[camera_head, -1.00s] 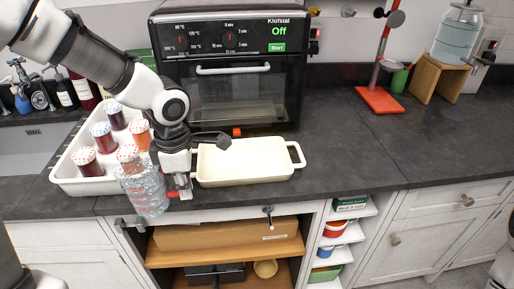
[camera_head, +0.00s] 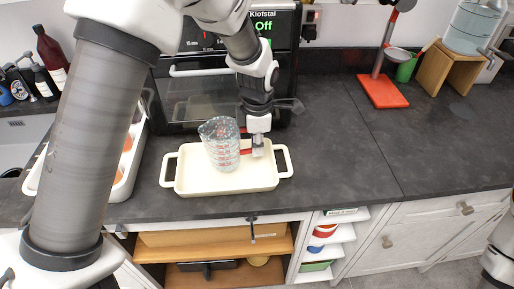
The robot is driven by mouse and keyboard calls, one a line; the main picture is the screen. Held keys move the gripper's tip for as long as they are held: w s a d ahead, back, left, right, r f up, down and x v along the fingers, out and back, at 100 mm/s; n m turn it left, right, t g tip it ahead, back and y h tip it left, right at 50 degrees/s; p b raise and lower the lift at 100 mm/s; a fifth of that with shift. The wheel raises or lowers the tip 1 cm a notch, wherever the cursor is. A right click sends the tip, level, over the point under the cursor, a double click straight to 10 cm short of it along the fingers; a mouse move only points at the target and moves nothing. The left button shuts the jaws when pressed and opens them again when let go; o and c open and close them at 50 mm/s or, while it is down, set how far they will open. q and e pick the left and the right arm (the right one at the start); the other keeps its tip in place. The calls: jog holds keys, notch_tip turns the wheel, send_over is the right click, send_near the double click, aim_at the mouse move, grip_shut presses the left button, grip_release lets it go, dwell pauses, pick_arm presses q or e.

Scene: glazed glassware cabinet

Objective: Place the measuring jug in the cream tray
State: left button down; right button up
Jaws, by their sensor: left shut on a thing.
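The clear measuring jug (camera_head: 220,146) with red markings is upright over the left-middle part of the cream tray (camera_head: 265,182). Its base appears at the tray floor, but I cannot tell whether it touches. My left gripper (camera_head: 248,149) is at the jug's right side, shut on it, pointing down. The cream tray has two loop handles and lies on the dark worktop in front of the oven. My right gripper is not in view.
The black oven (camera_head: 190,97) stands close behind the tray. My left arm hides most of the white jar crate (camera_head: 128,180). A red stand (camera_head: 383,91) and a wooden stand (camera_head: 447,68) are at the back right. The worktop right of the tray is clear.

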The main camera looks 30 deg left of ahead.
pick_arm(q)
jog(key=shift+s+d+f+p, duration=0.1)
jog(key=shift+s+f+p, duration=0.1)
jog(key=shift+f, duration=0.35)
jog(key=shift+s+f+p, duration=0.15)
jog(key=shift+s+f, duration=0.05)
jog(key=shift+f, duration=0.7)
jog(key=shift+w+f, duration=0.25)
jog(key=c, duration=1.2)
grip_release()
jog(key=shift+s, duration=0.1)
jog(key=shift+o, duration=0.2)
jog(key=shift+r, duration=0.35)
notch_tip(320, 180, up, 12)
jog(key=shift+f+b, duration=0.15)
jog(key=shift+b, duration=0.4)
